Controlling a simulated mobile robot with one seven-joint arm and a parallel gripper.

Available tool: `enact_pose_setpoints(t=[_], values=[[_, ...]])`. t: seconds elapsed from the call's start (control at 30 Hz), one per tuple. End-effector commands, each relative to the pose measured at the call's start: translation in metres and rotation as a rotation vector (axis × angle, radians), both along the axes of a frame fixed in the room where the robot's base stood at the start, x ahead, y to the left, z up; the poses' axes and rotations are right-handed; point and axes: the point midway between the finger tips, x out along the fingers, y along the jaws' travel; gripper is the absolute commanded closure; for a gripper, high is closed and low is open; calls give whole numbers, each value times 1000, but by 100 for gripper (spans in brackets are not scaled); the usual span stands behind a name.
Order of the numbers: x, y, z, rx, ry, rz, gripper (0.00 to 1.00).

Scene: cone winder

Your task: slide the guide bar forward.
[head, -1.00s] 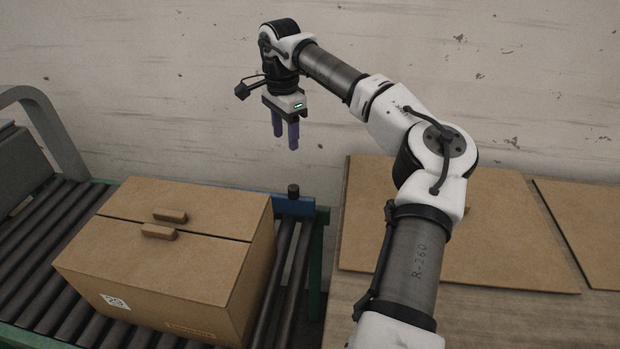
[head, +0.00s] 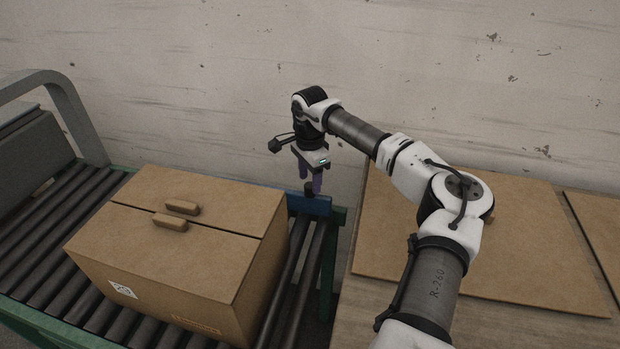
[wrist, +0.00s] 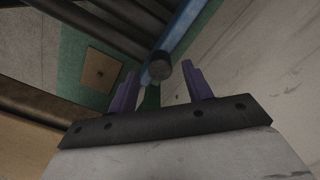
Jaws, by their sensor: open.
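The guide bar (head: 314,205) is blue and stands at the back right end of the roller conveyor, with a short black knob (head: 309,188) on top. In the wrist view the bar (wrist: 182,32) runs away from the knob (wrist: 160,66). My gripper (head: 311,186) is open, pointing down at the knob, with its two purple fingers. In the wrist view the knob shows between and just beyond the fingertips of my gripper (wrist: 162,78). I cannot tell whether the fingers touch it.
A closed cardboard box (head: 190,255) with two handles stands on the conveyor rollers (head: 62,215), left of the bar. A grey arch (head: 75,110) rises at the left. Flat cardboard sheets (head: 540,240) lie on a table at the right. A pale wall is behind.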

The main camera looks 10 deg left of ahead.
Motion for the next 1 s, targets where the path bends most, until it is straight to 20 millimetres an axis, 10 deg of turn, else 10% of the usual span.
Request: enact_pose_setpoints(t=[0.47,0.83,1.0], values=[[0,0,-16,-1,-1,0,50],[0,0,-15,-1,0,0,99],[0,0,-15,-1,0,1,100]])
